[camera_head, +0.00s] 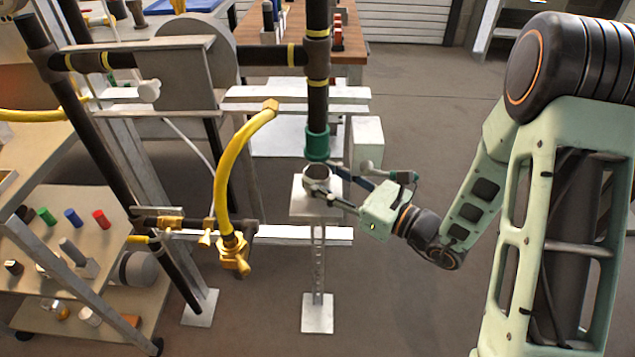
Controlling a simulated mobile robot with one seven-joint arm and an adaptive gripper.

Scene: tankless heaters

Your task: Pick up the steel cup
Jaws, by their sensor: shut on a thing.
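The steel cup (316,173) is a small grey cup, upright with its dark opening facing up. It is at the top of a pale metal stand (306,208), just below the green end of a black vertical pipe. My gripper (322,181) reaches in from the right and is shut on the cup, with its fingers around the cup's sides. The fingers hide part of the cup. I cannot tell whether its base touches the stand.
The black pipe with its green collar (317,144) hangs close above the cup. A yellow hose (228,170) with brass fittings is to the left. A shelf cart (88,258) with small coloured cylinders stands at the lower left. Floor right of the stand is clear.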

